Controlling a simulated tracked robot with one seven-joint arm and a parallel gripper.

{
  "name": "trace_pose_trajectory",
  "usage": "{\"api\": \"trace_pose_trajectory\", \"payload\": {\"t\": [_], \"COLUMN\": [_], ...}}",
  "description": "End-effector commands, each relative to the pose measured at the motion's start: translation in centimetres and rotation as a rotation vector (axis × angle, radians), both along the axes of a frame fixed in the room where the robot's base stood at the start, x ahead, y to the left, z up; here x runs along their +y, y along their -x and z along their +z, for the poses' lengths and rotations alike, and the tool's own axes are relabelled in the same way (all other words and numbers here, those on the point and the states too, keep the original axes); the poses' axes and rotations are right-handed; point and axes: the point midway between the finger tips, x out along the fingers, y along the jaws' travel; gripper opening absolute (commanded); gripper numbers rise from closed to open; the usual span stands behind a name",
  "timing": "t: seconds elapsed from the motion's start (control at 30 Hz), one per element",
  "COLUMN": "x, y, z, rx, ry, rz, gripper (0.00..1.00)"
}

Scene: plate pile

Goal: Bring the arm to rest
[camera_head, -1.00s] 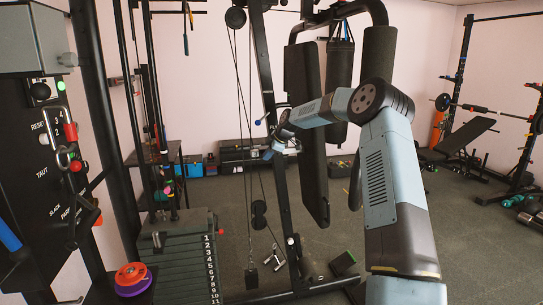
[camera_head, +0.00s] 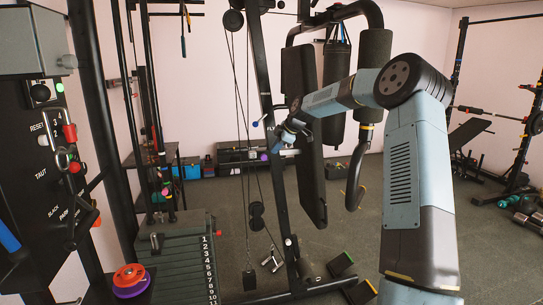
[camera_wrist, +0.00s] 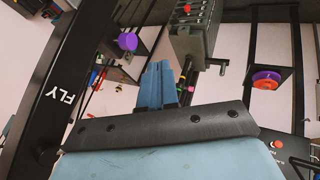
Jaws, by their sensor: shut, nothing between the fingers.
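My gripper (camera_head: 277,150) is at the end of my blue-grey arm, which reaches out from the lower right and bends at a high elbow. In the wrist view its two blue fingers (camera_wrist: 156,84) lie together, with nothing held. In the head view the gripper is small and appears beside the black machine post (camera_head: 272,140) marked FLY. The post also shows at the left of the wrist view (camera_wrist: 62,85). I cannot tell the exact gap between them.
A weight stack (camera_head: 205,262) with numbered plates stands at lower left, near the red and purple discs (camera_head: 131,277). A control panel (camera_head: 45,160) is at far left. A black pad (camera_head: 303,125) hangs close to my forearm. Open floor (camera_head: 430,240) lies at right.

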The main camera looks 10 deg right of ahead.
Motion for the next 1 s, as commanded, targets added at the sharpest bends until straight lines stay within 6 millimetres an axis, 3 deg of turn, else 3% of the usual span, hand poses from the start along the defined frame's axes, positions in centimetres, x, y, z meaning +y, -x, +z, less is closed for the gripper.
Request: {"api": "trace_pose_trajectory", "payload": {"t": [0.23, 0.43, 0.7, 1.0], "x": [-0.5, 1.3, 4.5, 6.1], "y": [1.0, 3.4, 10.2, 18.5], "z": [1.6, 2.8, 5.0, 7.7], "rx": [0.002, 0.040, 0.128, 0.187], "ry": [0.002, 0.032, 0.097, 0.134], "rz": [0.000, -0.035, -0.176, -0.382], "gripper": [0.00, 0.00, 0.00, 0.00]}}
